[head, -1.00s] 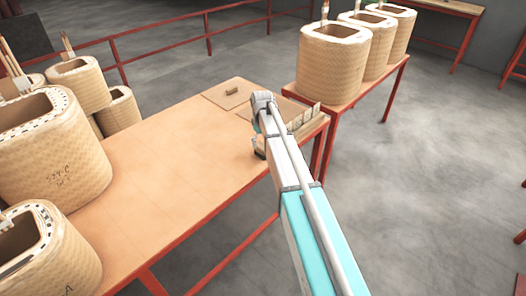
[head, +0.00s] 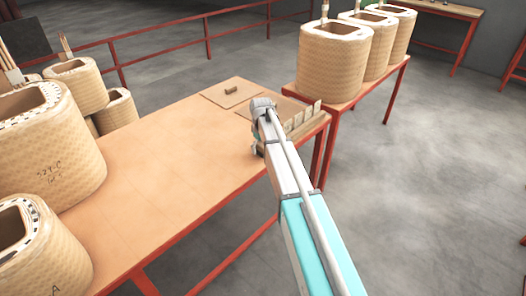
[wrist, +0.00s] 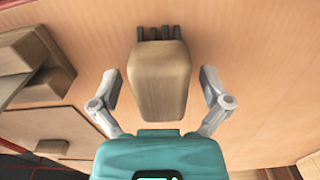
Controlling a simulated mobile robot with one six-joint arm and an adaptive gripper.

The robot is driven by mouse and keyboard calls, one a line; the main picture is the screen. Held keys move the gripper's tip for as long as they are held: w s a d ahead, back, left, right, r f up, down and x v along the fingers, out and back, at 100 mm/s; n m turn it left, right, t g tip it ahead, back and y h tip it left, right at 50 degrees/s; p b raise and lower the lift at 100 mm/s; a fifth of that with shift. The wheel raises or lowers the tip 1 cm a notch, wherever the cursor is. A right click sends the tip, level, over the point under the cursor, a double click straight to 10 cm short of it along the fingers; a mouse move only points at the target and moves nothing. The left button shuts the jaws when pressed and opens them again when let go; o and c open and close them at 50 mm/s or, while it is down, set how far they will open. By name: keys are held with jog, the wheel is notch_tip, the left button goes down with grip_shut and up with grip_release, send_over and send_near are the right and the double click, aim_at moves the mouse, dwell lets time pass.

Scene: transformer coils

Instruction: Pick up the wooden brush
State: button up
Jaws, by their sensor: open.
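The wooden brush (wrist: 160,85) shows in the wrist view as a light wooden block with dark bristles at its far end. It is over the wooden tabletop (head: 160,165). My gripper (wrist: 160,82) is open, with one finger on each side of the brush and a visible gap on both sides. Whether the fingers are down at the brush's height is hard to tell. In the head view my arm hides the brush and most of my gripper at the table's far right end.
A wooden holder with upright pieces (head: 300,118) stands right beside my arm. A flat board with a small handle (head: 231,91) lies at the table's far end. Large woven coils (head: 45,150) crowd the left; more coils (head: 332,62) stand on a table behind. The middle tabletop is clear.

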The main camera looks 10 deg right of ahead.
dwell(0.6)
jog(key=c, duration=1.3)
